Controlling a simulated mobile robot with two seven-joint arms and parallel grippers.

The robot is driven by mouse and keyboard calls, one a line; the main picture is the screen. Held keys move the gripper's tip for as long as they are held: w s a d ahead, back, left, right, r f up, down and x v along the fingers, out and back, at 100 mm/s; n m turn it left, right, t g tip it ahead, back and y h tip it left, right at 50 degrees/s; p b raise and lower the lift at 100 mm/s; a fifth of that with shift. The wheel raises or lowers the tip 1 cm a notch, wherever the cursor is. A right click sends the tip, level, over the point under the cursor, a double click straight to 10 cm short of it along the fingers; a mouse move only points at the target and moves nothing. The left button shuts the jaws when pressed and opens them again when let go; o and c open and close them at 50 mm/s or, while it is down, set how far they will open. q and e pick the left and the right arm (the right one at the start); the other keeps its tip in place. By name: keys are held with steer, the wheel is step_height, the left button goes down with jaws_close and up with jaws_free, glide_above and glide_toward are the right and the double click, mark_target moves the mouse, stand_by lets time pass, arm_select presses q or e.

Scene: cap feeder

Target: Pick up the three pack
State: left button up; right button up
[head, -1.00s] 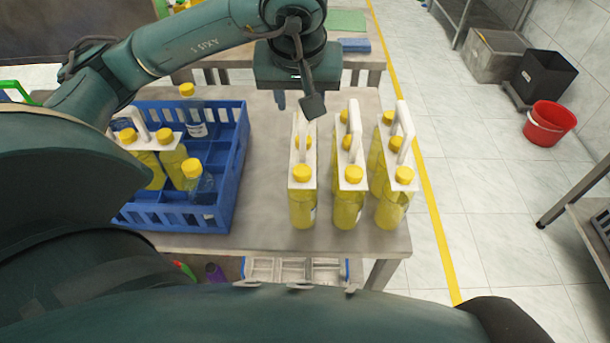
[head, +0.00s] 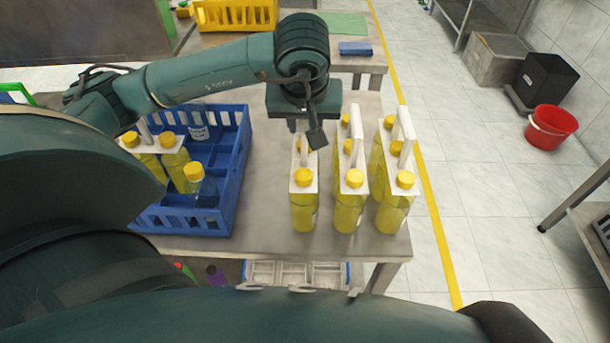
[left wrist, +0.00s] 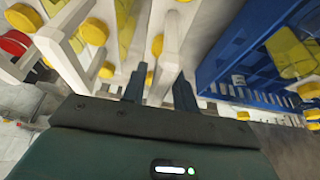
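Several packs of yellow-capped bottles with white carriers and upright handles stand side by side on the metal table: a left pack (head: 303,205), a middle pack (head: 349,205) and a right pack (head: 393,205). My left gripper (head: 302,133) is above the back part of the left pack and hides much of its handle. In the left wrist view the two fingers of my left gripper (left wrist: 160,82) are apart, with a white handle (left wrist: 168,50) showing between their tips. I cannot tell whether they touch it. My right gripper is not in view.
A blue crate (head: 238,165) left of the packs holds another pack (head: 160,150) and loose bottles. The table (head: 268,205) is bare between crate and packs. A yellow crate (head: 236,15) stands behind. A red bucket (head: 551,126) is on the floor at right.

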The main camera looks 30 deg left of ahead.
arm_select(q)
jaws_close()
steer(key=shift+r, duration=0.15)
stand_by(0.9)
